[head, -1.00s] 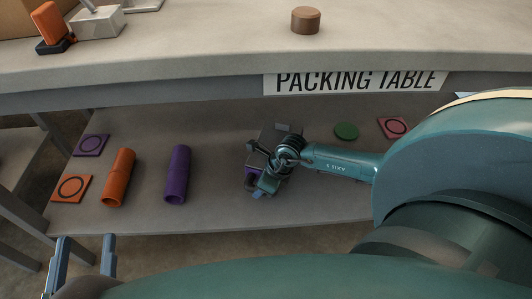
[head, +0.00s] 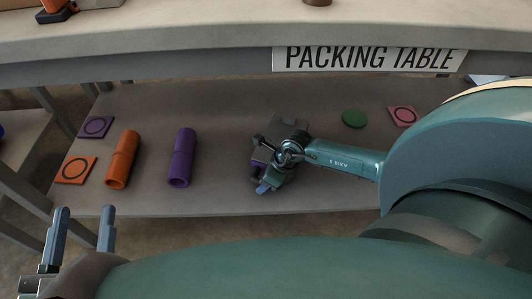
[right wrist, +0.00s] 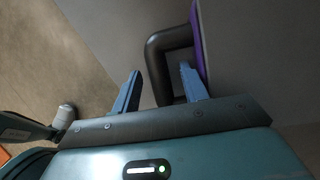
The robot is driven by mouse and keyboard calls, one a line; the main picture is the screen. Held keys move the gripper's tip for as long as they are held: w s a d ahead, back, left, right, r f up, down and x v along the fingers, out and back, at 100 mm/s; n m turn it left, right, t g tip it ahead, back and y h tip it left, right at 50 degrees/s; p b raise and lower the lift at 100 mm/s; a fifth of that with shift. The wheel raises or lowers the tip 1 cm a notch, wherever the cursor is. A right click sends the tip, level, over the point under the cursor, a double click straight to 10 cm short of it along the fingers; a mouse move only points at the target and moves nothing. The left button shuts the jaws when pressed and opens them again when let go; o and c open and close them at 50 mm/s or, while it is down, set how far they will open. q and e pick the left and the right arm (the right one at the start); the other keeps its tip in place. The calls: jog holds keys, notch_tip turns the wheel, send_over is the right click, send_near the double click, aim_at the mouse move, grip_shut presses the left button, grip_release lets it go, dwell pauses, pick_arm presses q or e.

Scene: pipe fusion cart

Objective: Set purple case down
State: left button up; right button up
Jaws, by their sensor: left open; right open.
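The purple case (head: 262,157) stands on the lower shelf, mostly hidden behind my right gripper (head: 266,172) in the head view. Only bits of purple and grey show around the gripper. In the right wrist view, a purple panel (right wrist: 200,45) and a dark bent handle (right wrist: 158,62) show. My right gripper (right wrist: 160,88) is open, with the handle reaching between its two blue fingers; contact cannot be told. My left gripper (head: 82,235) is open and empty, in front of the shelf at lower left.
The lower shelf (head: 225,118) also holds an orange pipe (head: 122,158), a purple pipe (head: 181,157), a purple mat (head: 96,127), an orange mat (head: 75,169), a green disc (head: 354,118) and a pink mat (head: 403,116). The packing table top (head: 210,22) overhangs behind.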

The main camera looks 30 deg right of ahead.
jog(key=p+v, duration=0.2)
jog(key=v, duration=0.2)
jog(key=shift+r+p, duration=0.25)
jog(key=shift+p, duration=0.05)
pick_arm(q)
jog(key=p, duration=0.1)
jog(key=a+m+y+p, duration=0.1)
jog(key=p, duration=0.1)
jog(key=shift+s+f+g, duration=0.2)
jog(key=shift+g, duration=0.1)
pick_arm(e)
jog(key=v, duration=0.7)
jog(key=shift+r, duration=0.25)
jog(key=shift+s+d, duration=0.1)
pick_arm(q)
jog(key=shift+r, duration=0.15)
